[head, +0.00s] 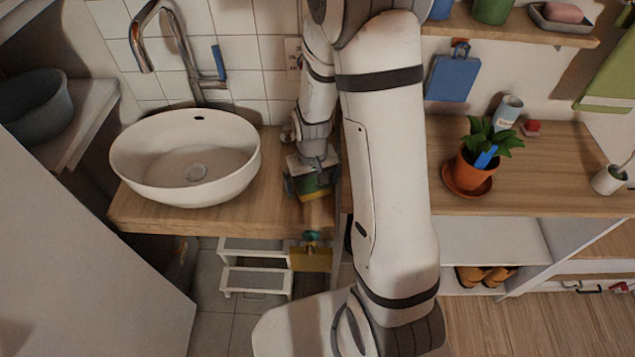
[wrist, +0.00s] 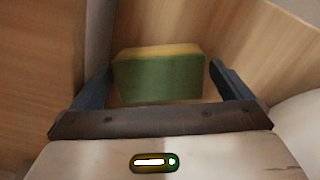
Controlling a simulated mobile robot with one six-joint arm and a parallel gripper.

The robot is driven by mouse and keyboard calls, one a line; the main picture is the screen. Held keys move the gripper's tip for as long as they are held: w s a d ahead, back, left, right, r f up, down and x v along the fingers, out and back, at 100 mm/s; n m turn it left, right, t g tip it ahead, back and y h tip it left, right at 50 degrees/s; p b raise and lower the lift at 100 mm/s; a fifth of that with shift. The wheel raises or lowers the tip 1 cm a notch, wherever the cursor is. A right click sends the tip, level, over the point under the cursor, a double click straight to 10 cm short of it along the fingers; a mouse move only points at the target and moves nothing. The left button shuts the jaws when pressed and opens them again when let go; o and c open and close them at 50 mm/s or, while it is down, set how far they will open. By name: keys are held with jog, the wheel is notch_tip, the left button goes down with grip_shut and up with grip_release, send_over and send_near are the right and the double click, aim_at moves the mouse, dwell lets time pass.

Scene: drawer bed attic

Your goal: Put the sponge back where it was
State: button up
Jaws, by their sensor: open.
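The sponge (wrist: 160,78), green with a yellow layer, sits between the two fingers of my gripper (wrist: 163,86) in the wrist view. The fingers are open. A narrow gap shows between the sponge and the right finger; the left finger is very close to it, and I cannot tell whether they touch. In the head view my gripper (head: 311,186) points down over the wooden counter (head: 273,190), just right of the white basin. The sponge (head: 316,184) shows there partly, with the fingers hiding some of it.
The white basin (head: 170,185) and tap (head: 190,60) stand close left. A potted plant (head: 474,168) stands on the right-hand counter. A yellow item (head: 311,259) hangs below the counter's front edge near a white step stool (head: 253,281). A blue board (head: 452,78) hangs on the wall.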

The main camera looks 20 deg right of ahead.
aim_at(313, 182)
notch_tip(313, 182, up, 12)
jog(key=f, duration=0.1)
jog(key=s+d+r+m+t, duration=0.1)
jog(key=s+r+t, duration=0.1)
jog(key=s+r, duration=1)
jog(key=shift+s+d+r+t, duration=0.2)
jog(key=shift+s+r+t, duration=0.1)
jog(key=shift+s, duration=0.85)
jog(key=shift+w, duration=0.15)
